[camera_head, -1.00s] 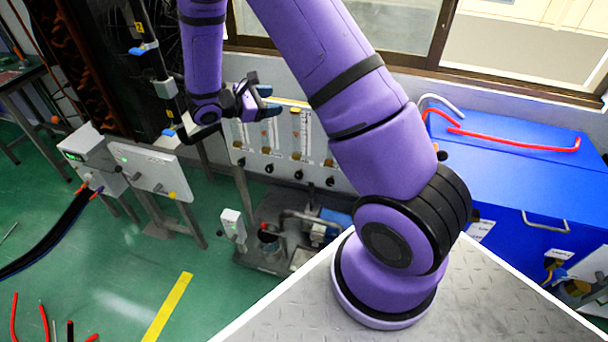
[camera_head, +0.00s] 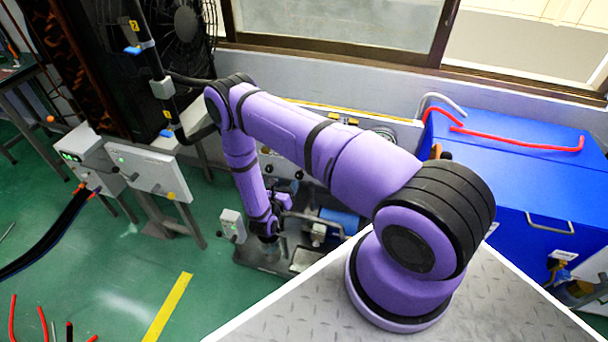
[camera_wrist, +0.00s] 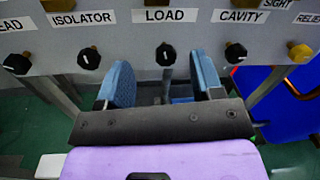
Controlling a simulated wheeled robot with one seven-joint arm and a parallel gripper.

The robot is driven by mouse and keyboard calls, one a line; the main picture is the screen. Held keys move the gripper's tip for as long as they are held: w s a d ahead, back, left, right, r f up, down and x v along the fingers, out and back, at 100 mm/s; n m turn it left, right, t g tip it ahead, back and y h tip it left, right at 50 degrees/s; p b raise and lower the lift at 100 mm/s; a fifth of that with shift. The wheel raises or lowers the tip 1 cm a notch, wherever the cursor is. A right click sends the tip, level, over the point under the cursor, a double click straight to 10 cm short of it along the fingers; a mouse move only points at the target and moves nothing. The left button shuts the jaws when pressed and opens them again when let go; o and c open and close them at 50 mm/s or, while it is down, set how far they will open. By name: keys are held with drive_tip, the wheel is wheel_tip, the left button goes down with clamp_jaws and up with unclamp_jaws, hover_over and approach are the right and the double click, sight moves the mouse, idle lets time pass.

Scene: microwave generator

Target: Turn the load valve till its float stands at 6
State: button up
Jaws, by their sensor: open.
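In the wrist view the load valve is a black knob (camera_wrist: 166,54) under the LOAD label on the grey panel (camera_wrist: 130,42). A light mark shows on its face. My gripper (camera_wrist: 163,77) is open, its two blue fingers apart on either side of the knob's line, below and nearer the camera. Nothing is between the fingers and I see no contact with the knob. In the head view my gripper (camera_head: 284,201) is low in front of the panel. The load float and its scale are hidden: my arm covers the tubes there, and the wrist view cuts them off.
The isolator knob (camera_wrist: 89,58) is left of the load knob and the cavity knob (camera_wrist: 235,53) is right. A brass relief knob (camera_wrist: 300,53) is farther right. A blue cabinet (camera_head: 510,170) stands right of the panel. Green floor (camera_head: 130,245) is open at left.

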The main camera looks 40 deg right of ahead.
drive_tip(key=n+t+y, duration=0.1)
approach(298, 177)
drive_tip(key=shift+n, duration=0.3)
drive_tip(key=x, duration=1.1)
drive_tip(key=shift+r, duration=0.15)
drive_tip(key=shift+s, duration=0.1)
drive_tip(key=c, duration=0.9)
